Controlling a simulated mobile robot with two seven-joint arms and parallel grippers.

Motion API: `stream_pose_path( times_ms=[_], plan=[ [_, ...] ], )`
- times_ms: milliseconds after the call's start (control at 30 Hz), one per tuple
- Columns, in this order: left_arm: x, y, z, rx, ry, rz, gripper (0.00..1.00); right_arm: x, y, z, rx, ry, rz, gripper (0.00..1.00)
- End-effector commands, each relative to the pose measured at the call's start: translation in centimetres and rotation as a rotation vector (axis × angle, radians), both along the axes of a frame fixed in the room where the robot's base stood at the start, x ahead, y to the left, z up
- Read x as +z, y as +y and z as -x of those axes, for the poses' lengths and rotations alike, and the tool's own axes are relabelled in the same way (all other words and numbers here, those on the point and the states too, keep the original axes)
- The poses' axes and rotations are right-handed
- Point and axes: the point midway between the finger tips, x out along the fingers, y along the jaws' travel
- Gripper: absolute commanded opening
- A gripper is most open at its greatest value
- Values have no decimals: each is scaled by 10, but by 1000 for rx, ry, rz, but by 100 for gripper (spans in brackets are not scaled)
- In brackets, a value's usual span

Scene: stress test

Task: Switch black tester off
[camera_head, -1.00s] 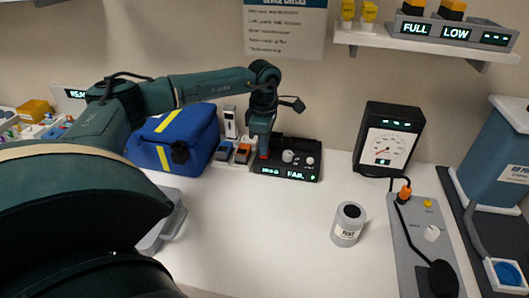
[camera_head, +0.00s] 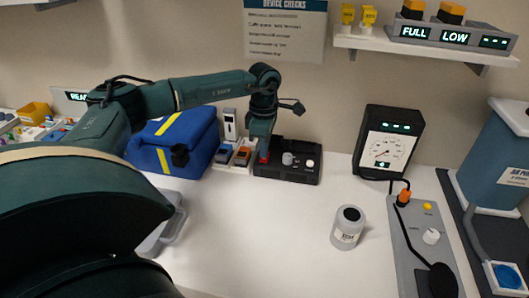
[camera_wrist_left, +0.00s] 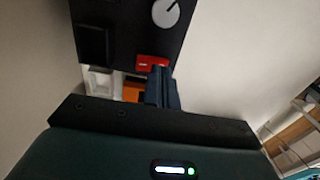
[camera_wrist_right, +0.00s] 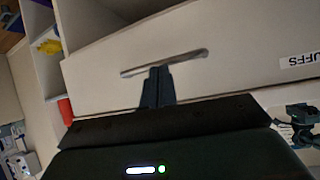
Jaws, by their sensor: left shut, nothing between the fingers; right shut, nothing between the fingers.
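The black tester (camera_head: 300,178) stands on the table against the wall; its front display is dark. It has a grey knob (camera_head: 288,158) and a pale button (camera_head: 310,163) on top, and a red switch (camera_head: 264,157) at its left end. My left gripper (camera_head: 264,150) points down at the red switch, shut and empty. In the left wrist view the fingertips (camera_wrist_left: 158,78) are at the red switch (camera_wrist_left: 152,62); whether they touch it I cannot tell. My right gripper (camera_wrist_right: 157,80) is shut and empty, in front of a pale drawer with a handle (camera_wrist_right: 165,62).
A blue bag (camera_head: 190,140) and a small charger with blue and orange items (camera_head: 242,154) stand left of the tester. The table's middle is clear.

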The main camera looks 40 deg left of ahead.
Motion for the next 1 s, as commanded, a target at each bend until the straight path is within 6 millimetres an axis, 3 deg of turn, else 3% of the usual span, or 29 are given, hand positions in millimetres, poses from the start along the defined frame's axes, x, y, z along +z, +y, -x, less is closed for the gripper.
stream_pose_path(
  times_ms=[633, 1000],
  plan=[
    [57, 0, 0, 1, 0, 1, 0, 44, 0, 1, 0, 2, 0, 0],
    [59, 0, 0, 0, 0, 0, 0, 45, 0, 1, 0, 2, 0, 0]
  ],
)
